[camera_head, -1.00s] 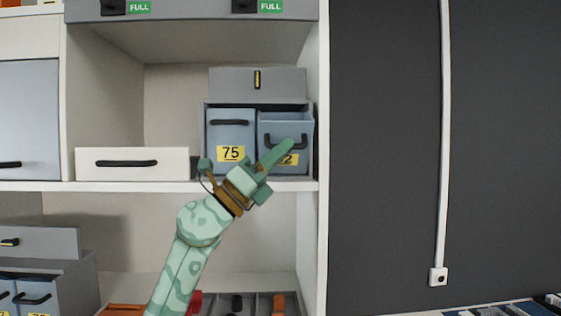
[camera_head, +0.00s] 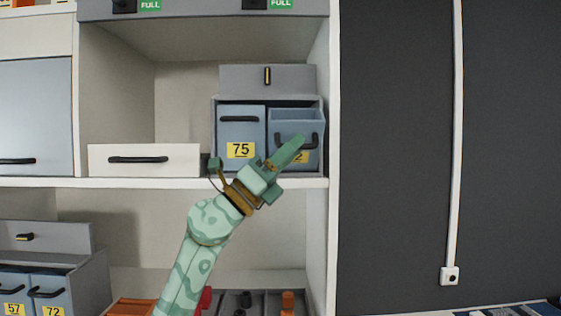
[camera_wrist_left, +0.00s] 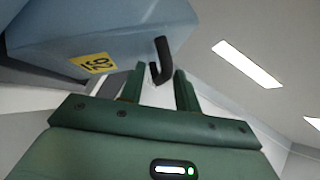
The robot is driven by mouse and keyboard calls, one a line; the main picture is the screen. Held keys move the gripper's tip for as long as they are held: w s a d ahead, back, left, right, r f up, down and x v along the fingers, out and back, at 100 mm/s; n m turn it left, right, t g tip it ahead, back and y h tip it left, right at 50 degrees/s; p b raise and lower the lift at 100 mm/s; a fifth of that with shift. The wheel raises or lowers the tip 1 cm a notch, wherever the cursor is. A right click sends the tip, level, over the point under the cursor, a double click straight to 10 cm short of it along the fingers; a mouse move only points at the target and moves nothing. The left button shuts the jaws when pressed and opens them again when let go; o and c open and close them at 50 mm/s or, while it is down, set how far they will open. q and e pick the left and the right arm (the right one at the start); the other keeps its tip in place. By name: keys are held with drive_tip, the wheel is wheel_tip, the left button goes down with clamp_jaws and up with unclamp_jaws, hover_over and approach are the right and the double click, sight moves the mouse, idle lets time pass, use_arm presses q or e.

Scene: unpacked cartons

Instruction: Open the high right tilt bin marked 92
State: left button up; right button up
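The high right tilt bin (camera_head: 313,152) is blue-grey with a dark handle and a yellow label, partly hidden by my left gripper; only a "2" shows. Its top is tipped outward, showing a strip of its inside. In the left wrist view the bin (camera_wrist_left: 130,32) fills the upper left, with its yellow label (camera_wrist_left: 95,63) turned sideways. My left gripper (camera_head: 285,158) is in front of the bin. Its fingers (camera_wrist_left: 159,82) are apart, with the end of the dark handle (camera_wrist_left: 163,58) between their tips; I see no firm grip. My right gripper is not in view.
Bin 75 (camera_head: 240,132) stands shut directly left. A white drawer (camera_head: 143,160) is further left on the shelf (camera_head: 150,183). The cabinet's side wall (camera_head: 333,120) is close on the right.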

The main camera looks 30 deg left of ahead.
use_arm(q)
drive_tip(key=b+v, duration=0.5)
drive_tip(key=v, duration=1.1)
drive_tip(key=shift+a+f, duration=0.1)
